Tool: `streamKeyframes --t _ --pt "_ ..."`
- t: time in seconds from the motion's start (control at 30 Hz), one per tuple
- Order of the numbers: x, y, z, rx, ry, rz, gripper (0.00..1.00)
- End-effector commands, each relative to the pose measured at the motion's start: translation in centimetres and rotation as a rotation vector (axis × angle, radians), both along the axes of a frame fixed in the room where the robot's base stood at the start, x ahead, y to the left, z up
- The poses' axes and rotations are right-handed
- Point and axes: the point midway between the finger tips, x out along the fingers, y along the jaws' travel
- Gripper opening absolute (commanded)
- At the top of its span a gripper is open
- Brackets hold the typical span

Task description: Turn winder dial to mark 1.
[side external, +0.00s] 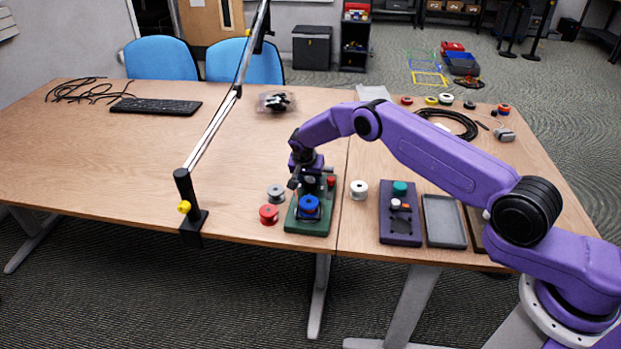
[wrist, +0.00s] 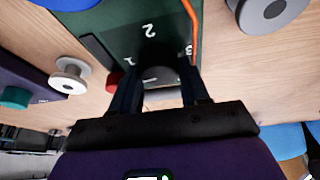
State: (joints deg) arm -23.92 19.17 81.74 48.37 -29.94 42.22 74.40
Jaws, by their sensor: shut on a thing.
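The winder has a green base (side external: 311,227) near the table's front edge, with a blue spool (side external: 309,206) at its front and a small red knob (side external: 331,181) at its right side. My gripper (side external: 306,183) is over the back part of the base. In the wrist view its fingers (wrist: 160,88) are shut on the dark dial (wrist: 158,55). The fingers and wrist hide part of the dial, and I cannot tell which mark it points to. An orange strand (wrist: 192,22) runs beside mark 3.
A grey spool (side external: 276,193) and a red spool (side external: 269,214) stand left of the winder. A white spool (side external: 359,189) stands to its right, then a dark purple holder (side external: 401,228) and a grey tray (side external: 443,221). A lamp-like post (side external: 190,205) is clamped at the front edge.

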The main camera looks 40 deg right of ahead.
Motion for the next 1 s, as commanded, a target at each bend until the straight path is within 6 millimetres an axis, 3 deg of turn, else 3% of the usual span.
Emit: streamKeyframes --t 0.3,0.8,0.83,0.9,1.0 --pt "0.07 0.02 -0.02 0.001 -0.001 -0.108 0.15" --pt "0.05 0.00 -0.04 0.001 0.000 -0.124 0.15" --pt "0.05 0.00 -0.04 0.001 0.000 -0.124 0.48" --pt "0.05 0.00 -0.04 0.001 0.000 -0.124 0.71" --pt "0.05 0.01 -0.03 0.001 0.000 -0.124 0.71"
